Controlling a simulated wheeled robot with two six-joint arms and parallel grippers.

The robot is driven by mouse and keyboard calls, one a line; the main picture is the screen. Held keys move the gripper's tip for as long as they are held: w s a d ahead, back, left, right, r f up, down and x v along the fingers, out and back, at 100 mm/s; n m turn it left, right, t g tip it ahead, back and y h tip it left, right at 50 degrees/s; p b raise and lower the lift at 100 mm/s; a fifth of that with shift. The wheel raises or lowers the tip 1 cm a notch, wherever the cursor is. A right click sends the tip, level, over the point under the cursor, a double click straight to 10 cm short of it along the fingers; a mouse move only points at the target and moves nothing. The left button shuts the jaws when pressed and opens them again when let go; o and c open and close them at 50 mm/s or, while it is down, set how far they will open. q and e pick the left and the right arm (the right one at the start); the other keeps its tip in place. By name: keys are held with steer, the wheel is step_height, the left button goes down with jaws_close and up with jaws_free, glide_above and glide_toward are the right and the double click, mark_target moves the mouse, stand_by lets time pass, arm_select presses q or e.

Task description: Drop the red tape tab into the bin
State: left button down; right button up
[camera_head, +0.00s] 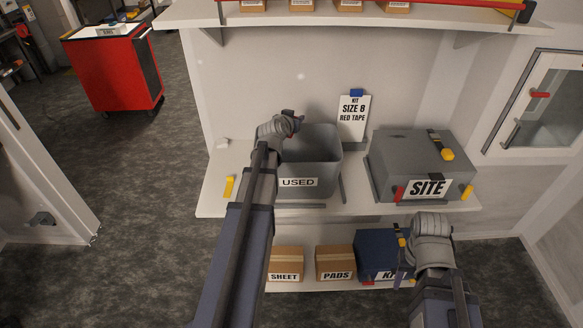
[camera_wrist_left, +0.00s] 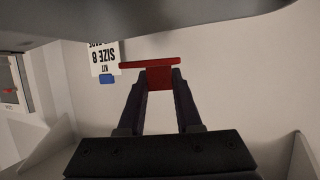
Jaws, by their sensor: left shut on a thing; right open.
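The red tape tab (camera_wrist_left: 158,77) is held between the fingertips of my left gripper (camera_wrist_left: 160,82) in the left wrist view. In the head view my left gripper (camera_head: 292,119) is above the back left part of the grey open bin labelled USED (camera_head: 322,184). The tab is mostly hidden by the gripper there. The bin stands on the white bench, and the part of its inside that shows looks empty. My right gripper (camera_head: 433,220) is open, low in front of the bench's right side; its fingers are hard to make out.
A grey SITE box (camera_head: 405,155) with a strap stands right of the bin. A SIZE 8 RED TAPE card (camera_head: 353,116) stands behind. A yellow piece (camera_head: 229,187) lies at the bench's left. Below are cartons (camera_head: 336,263) and a blue kit box (camera_head: 374,243). A shelf (camera_head: 350,20) hangs above.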

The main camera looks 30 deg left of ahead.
arm_select(q)
steer(key=shift+r, duration=0.1)
steer(key=c, duration=0.5)
jaws_free()
steer(key=shift+s, duration=0.15)
steer(key=p+v, duration=0.3)
steer(key=v, duration=0.4)
steer(key=shift+s+d+r, duration=0.15)
steer(key=shift+s, duration=0.2)
steer(key=shift+w, duration=0.1)
